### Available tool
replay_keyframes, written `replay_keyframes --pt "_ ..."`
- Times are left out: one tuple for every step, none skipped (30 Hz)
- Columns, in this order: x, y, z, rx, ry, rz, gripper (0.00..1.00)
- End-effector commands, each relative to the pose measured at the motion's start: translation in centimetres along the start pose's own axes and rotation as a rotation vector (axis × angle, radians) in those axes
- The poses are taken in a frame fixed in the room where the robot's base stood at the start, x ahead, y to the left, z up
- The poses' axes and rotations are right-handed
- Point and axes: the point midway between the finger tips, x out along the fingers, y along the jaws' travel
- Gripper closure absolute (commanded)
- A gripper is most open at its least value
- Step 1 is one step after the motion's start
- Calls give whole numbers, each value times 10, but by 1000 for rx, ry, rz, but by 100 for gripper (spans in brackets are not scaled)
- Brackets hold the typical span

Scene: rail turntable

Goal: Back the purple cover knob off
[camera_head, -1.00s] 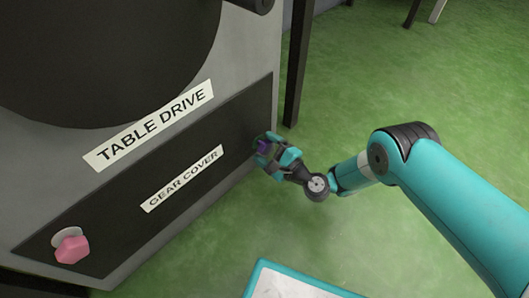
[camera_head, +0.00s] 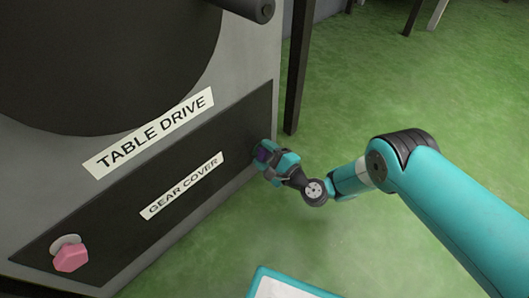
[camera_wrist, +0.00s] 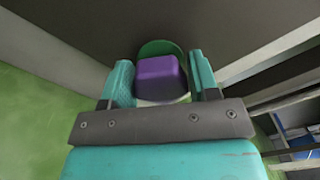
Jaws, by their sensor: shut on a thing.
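The purple cover knob (camera_wrist: 160,78) sits between the two fingers of my gripper (camera_wrist: 162,85) in the wrist view. A green round piece (camera_wrist: 160,47) shows behind it against the dark panel. In the head view the purple knob (camera_head: 263,154) is a small patch, mostly hidden by my gripper (camera_head: 265,156), at the right end of the dark gear cover (camera_head: 120,215). My gripper is shut on the knob. I cannot tell whether the knob is seated against the panel or a little off it.
A pink knob (camera_head: 71,256) on a pale round base is at the cover's lower left. The grey cabinet carries a "TABLE DRIVE" label (camera_head: 150,132) and a "GEAR COVER" label (camera_head: 182,186). A dark post (camera_head: 297,70) stands behind my gripper. Green floor lies open to the right.

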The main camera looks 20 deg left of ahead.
Motion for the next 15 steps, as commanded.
replay_keyframes --pt "0 -1 0 -25 1 0 69" --pt "0 -1 0 -44 1 0 69" --pt "0 -1 0 -70 1 0 69" --pt "0 -1 1 -91 1 0 69" --pt "0 -1 1 -115 1 0 69" --pt "0 -2 1 -148 1 0 69" --pt "0 -2 1 -174 1 0 69" --pt "0 -2 1 -201 1 0 69" --pt "0 -2 1 -238 1 0 69" --pt "0 -1 1 -267 2 1 69" --pt "0 -1 1 -297 2 1 69" --pt "0 -2 1 -335 1 0 69" --pt "0 -2 1 -364 1 0 69" --pt "0 -2 1 -392 1 0 69" --pt "0 -2 1 -430 1 0 69"
